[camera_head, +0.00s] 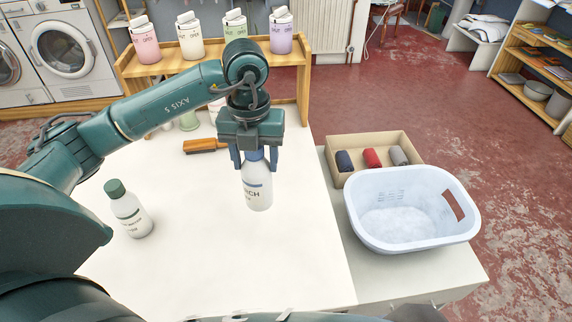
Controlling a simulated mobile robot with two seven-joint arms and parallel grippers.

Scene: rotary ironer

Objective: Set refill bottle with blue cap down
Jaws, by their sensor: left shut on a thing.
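A white refill bottle with a blue cap (257,190) is held upright over the middle of the white table (200,275). My left gripper (254,160) comes down from above and is shut on the bottle around its cap and neck. Its fingers hide part of the cap. I cannot tell whether the bottle's base touches the table. A second white bottle, with a green cap (129,210), stands on the table to the left, apart from the gripper. My right gripper is not in view.
A wooden brush (204,145) lies behind the held bottle. A wooden shelf (205,62) with several dispensers stands at the back. At the right are a laundry basket (408,240) and a cardboard box (345,143) with rolled cloths. The table's front middle is clear.

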